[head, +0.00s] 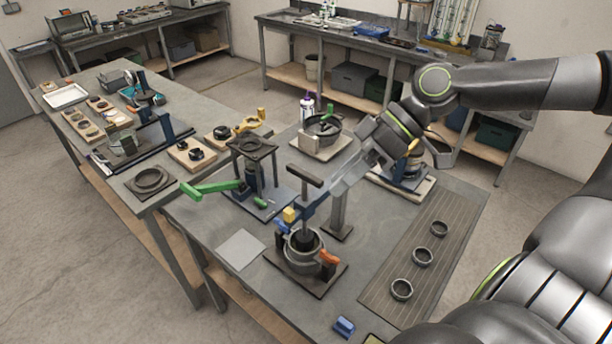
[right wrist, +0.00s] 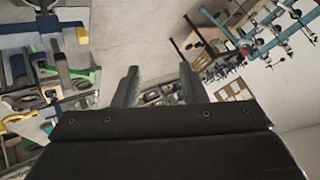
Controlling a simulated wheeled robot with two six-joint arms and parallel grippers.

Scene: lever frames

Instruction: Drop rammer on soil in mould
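The rammer (head: 304,175) stands upright, its dark T-shaped handle at the top and its foot down in the round grey mould (head: 287,250). The mould sits on a dark base plate with an orange clamp (head: 329,258) at its right. A blue arm with a yellow block (head: 289,214) is beside the rammer's rod. The soil inside the mould is hidden. My right gripper (head: 341,188) is just right of the rammer handle, apparently apart from it. In the right wrist view its two fingers (right wrist: 160,78) are apart with nothing between them. My left gripper is out of view.
A grey post (head: 340,212) stands close under my right gripper. Left of it is a stand with a green lever (head: 211,188). Several dark rings (head: 402,289) lie on a ribbed mat at the right. A flat grey plate (head: 241,249) lies left of the mould.

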